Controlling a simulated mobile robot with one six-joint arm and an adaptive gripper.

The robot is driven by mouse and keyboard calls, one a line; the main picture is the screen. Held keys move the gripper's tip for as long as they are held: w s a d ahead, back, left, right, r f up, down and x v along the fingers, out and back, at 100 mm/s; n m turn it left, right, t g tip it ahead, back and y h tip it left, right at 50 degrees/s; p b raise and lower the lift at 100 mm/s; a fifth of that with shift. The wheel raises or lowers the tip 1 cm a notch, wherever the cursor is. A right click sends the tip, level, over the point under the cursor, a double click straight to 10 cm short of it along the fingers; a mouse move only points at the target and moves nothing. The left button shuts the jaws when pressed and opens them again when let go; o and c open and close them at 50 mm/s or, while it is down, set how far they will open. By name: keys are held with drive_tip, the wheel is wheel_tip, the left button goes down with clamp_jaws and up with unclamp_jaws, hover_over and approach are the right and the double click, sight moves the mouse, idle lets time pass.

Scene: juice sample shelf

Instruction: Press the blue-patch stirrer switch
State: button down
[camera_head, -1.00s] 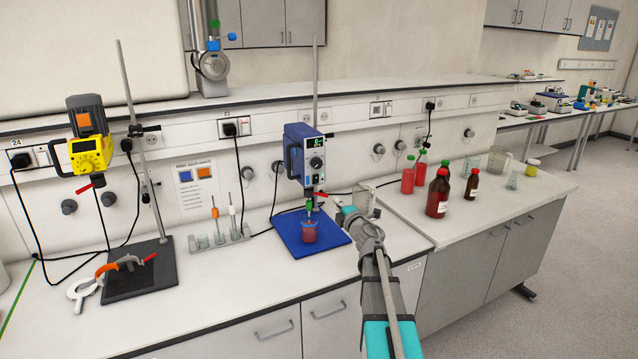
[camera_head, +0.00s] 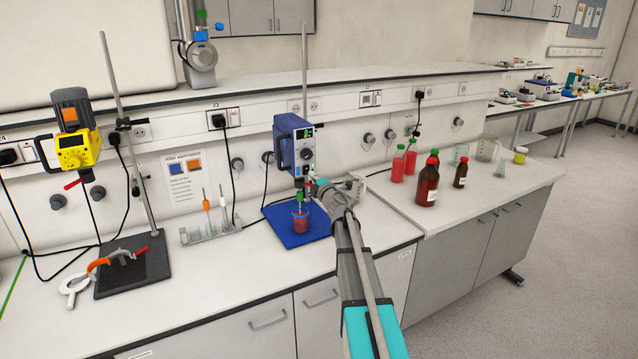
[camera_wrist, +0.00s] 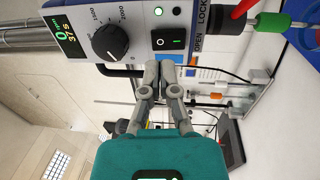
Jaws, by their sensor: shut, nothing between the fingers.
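The blue stirrer (camera_head: 291,142) hangs on a stand over a blue base plate (camera_head: 283,236). In the wrist view its front panel (camera_wrist: 78,14) fills the top, turned sideways, with a lit display (camera_wrist: 64,32), a black knob (camera_wrist: 110,41) and a black rocker switch (camera_wrist: 167,39) beside a green light. My gripper (camera_wrist: 159,66) is shut and empty, its fingertips just below the switch in that view. I cannot tell whether they touch the panel. In the head view my gripper (camera_head: 313,182) is at the lower part of the stirrer's front and hides part of it.
A beaker of red liquid (camera_head: 300,219) stands under the stirrer. A yellow stirrer (camera_head: 74,151) is at left. A wall notice (camera_head: 187,176) bears a blue and an orange patch. Red bottles (camera_head: 427,185) stand at right. The front counter is mostly clear.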

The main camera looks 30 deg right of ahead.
drive_tip(key=shift+w+r, duration=0.2)
drive_tip(key=shift+w, duration=1.5)
drive_tip(key=shift+w+r, duration=0.15)
drive_tip(key=shift+w, duration=0.05)
drive_tip(key=shift+s+a, duration=0.1)
drive_tip(key=shift+s, duration=0.05)
drive_tip(key=shift+s+p, duration=0.35)
drive_tip(key=shift+s, duration=0.2)
drive_tip(key=p, duration=0.2)
approach(305, 168)
drive_tip(key=s+r, duration=0.2)
drive_tip(key=s, duration=0.4)
drive_tip(key=shift+d+r, duration=0.25)
drive_tip(key=shift+r, duration=0.1)
drive_tip(key=shift+a+m+h, duration=0.1)
drive_tip(key=shift+m+h, duration=0.2)
drive_tip(key=shift+m, duration=0.1)
